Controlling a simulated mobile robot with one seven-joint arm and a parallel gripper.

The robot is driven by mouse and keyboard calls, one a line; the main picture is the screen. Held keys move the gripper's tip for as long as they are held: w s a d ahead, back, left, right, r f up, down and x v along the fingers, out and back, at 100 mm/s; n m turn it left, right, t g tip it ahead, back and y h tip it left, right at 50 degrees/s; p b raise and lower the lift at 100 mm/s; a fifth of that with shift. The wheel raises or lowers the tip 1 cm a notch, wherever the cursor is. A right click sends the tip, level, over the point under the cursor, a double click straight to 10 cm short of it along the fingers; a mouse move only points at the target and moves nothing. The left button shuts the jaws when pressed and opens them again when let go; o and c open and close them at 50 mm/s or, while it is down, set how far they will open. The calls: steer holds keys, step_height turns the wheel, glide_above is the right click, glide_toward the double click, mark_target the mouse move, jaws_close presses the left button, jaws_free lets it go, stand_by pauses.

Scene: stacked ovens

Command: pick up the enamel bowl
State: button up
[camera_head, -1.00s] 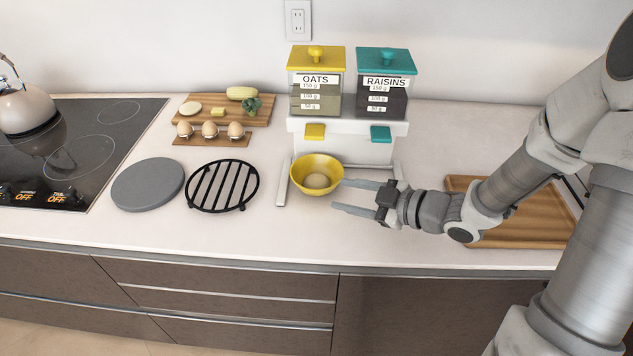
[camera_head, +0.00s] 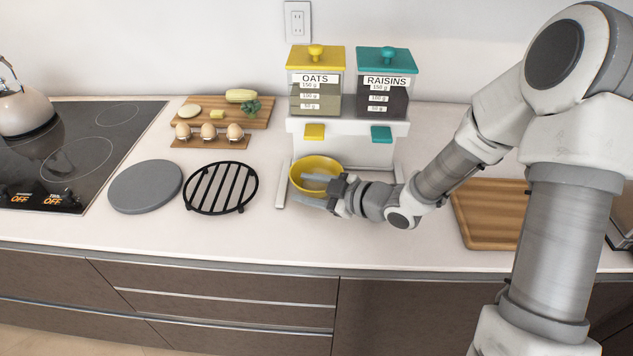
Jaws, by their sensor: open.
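The yellow enamel bowl (camera_head: 318,161) stands upright on the counter in front of the white dispenser, below the oats side. My gripper (camera_head: 312,189) is open and reaches in from the right. One finger crosses over the bowl's interior and the other lies along its near side, so the near right of the bowl is partly hidden. I cannot tell whether either finger touches the bowl. The pale contents of the bowl are now mostly covered by the gripper.
The dispenser (camera_head: 344,148) with oats and raisins bins stands close behind. A black trivet (camera_head: 221,188) and grey round plate (camera_head: 146,186) lie left. A wooden board (camera_head: 490,228) is right. An egg holder (camera_head: 210,141) and vegetable board (camera_head: 263,115) are at the back left.

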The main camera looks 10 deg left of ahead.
steer(key=shift+c, duration=0.3)
jaws_close()
steer(key=shift+r, duration=0.2)
